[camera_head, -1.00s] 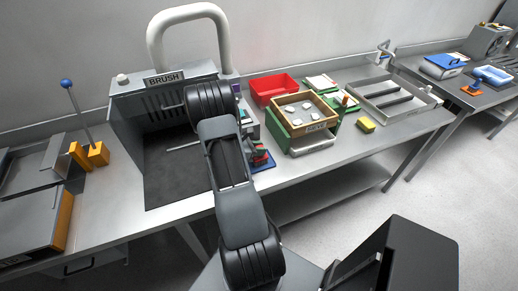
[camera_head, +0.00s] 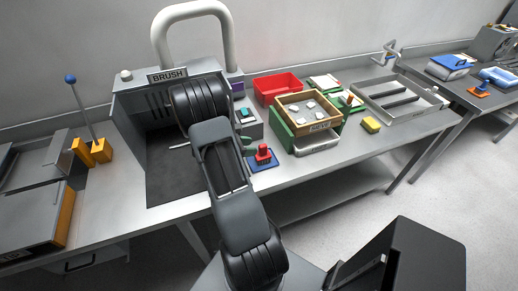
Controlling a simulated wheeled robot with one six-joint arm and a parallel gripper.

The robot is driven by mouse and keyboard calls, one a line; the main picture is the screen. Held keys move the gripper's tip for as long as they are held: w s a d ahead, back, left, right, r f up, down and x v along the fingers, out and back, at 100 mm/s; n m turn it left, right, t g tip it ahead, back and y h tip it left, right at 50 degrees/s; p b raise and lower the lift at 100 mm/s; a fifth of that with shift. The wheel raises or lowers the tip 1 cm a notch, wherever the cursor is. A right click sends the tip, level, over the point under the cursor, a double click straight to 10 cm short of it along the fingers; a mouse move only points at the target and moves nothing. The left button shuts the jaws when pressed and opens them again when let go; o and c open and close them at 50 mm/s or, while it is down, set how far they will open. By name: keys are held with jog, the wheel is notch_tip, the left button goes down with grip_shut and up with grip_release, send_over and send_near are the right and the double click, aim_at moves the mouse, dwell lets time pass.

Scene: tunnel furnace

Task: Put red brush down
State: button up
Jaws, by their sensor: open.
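The red brush (camera_head: 263,153) stands on a small blue pad (camera_head: 264,163) on the steel table, just right of my arm. Its red handle points up and nothing is seen touching it. My arm reaches from the bottom of the picture toward the brush station (camera_head: 163,92) and covers part of it. My gripper is hidden behind my own arm links, so its fingers do not show.
A wooden tray (camera_head: 333,119) with white pieces sits on a green holder right of the brush. A red bin (camera_head: 277,86) stands behind. A yellow sponge (camera_head: 371,125) lies farther right. The front table strip right of the brush is clear.

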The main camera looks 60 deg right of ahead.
jog(key=a+r+m+t+y, duration=0.3)
jog(key=a+r+t, duration=0.1)
jog(key=a, duration=0.7)
jog(key=a+r+m+t+y, duration=0.4)
jog(key=a+r, duration=0.3)
jog(key=a, duration=0.4)
jog(key=a+r+m+t+y, duration=0.3)
jog(key=a+r+t+y, duration=0.1)
jog(key=a, duration=0.8)
jog(key=shift+s+r+m+b, duration=0.3)
jog(key=shift+r+m+b, duration=0.15)
jog(key=shift+r, duration=0.2)
